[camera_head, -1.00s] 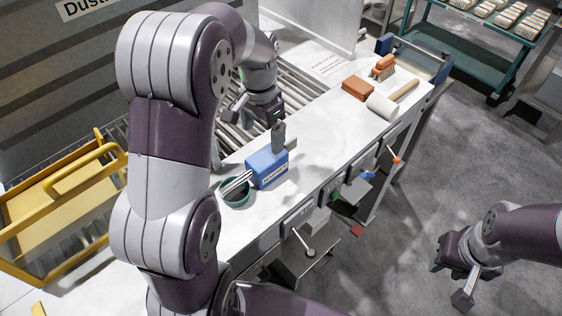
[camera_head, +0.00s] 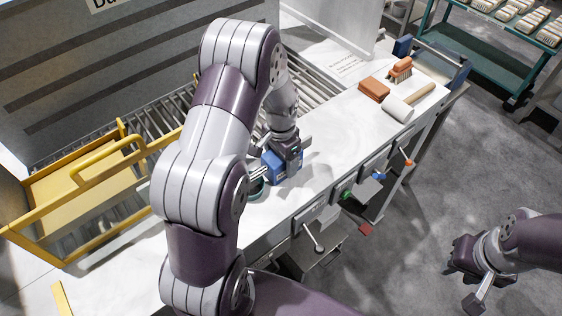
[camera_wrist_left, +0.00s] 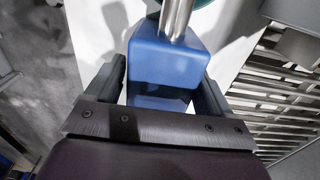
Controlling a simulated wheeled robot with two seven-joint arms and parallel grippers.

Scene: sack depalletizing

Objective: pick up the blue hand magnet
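The blue hand magnet (camera_head: 284,176) is a blue block with a metal bar, standing on the white bench, partly hidden by my left gripper (camera_head: 287,152). In the left wrist view, the blue block (camera_wrist_left: 165,62) sits between the two fingers of my left gripper (camera_wrist_left: 163,88). A pale gap shows between the left finger and the block; contact at the right finger cannot be told. The left gripper is open around it. My right gripper (camera_head: 470,278) is open and empty, over the grey floor at lower right, away from the bench.
A teal bowl (camera_head: 257,188) stands beside the magnet under its metal bar. A brown block (camera_head: 374,89), a white roller (camera_head: 397,108) and a brush (camera_head: 401,68) lie farther along the bench. A yellow frame (camera_head: 60,213) and rollers are at left.

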